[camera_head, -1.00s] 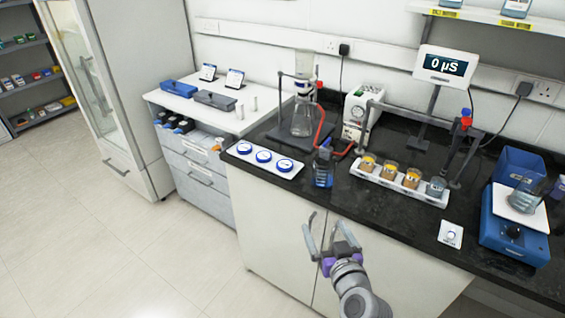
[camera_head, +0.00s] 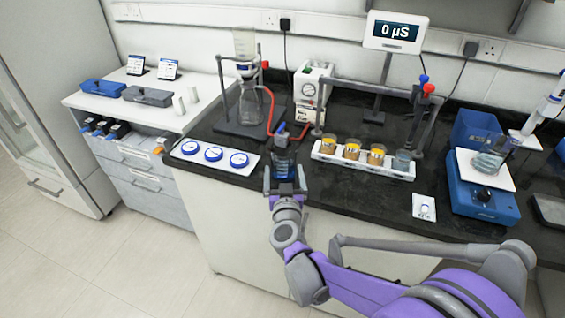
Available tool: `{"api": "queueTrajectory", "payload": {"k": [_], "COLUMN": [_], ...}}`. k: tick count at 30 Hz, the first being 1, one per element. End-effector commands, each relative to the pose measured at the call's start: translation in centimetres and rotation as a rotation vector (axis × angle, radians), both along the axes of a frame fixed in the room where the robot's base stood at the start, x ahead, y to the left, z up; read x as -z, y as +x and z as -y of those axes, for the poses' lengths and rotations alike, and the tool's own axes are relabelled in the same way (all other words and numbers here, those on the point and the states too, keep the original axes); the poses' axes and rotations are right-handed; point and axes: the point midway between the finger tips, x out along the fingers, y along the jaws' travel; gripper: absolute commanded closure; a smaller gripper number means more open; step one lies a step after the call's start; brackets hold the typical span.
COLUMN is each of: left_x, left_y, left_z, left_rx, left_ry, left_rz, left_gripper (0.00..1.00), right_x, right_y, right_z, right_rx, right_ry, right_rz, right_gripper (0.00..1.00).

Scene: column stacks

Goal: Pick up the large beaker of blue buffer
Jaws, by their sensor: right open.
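The beaker of blue buffer (camera_head: 284,163) stands on the black bench near its front edge, just right of the white strip with blue discs. Blue liquid shows in it, and a small blue item rises at its top. My right gripper (camera_head: 285,176) is open at the front of the beaker, with one finger on each side in the picture. Whether the fingers touch the glass I cannot tell, and the gripper hides the lower part of the beaker. My left gripper is not in view.
A white rack (camera_head: 362,164) with several small cups stands to the right. A flask on a stand (camera_head: 250,103) with a red tube is behind left. A white strip (camera_head: 214,155) with blue discs lies to the left. A blue balance (camera_head: 484,196) bearing another beaker is far right.

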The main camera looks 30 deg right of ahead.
Motion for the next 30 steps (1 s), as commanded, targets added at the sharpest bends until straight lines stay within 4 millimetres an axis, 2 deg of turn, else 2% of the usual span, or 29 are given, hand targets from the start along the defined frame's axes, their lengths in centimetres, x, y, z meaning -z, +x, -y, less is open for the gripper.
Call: {"api": "queueTrajectory", "payload": {"k": [6,9,17,30], "left_x": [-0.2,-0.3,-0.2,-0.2], "left_y": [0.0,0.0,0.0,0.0], "left_z": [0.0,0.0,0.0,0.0], "left_rx": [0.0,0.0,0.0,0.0], "left_ry": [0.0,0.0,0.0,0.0], "left_rz": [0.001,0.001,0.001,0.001], "left_gripper": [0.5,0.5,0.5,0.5], "right_x": [0.3,0.3,0.4,0.4], "right_y": [3.0,3.8,4.1,4.0], "right_z": [1.6,2.0,2.1,2.1], "right_rx": [0.001,0.0,-0.001,-0.001], "right_ry": [0.0,0.0,0.0,0.0], "right_rz": [0.0,0.0,0.0,0.0], "right_gripper": [0.0,0.0,0.0,0.77]}}
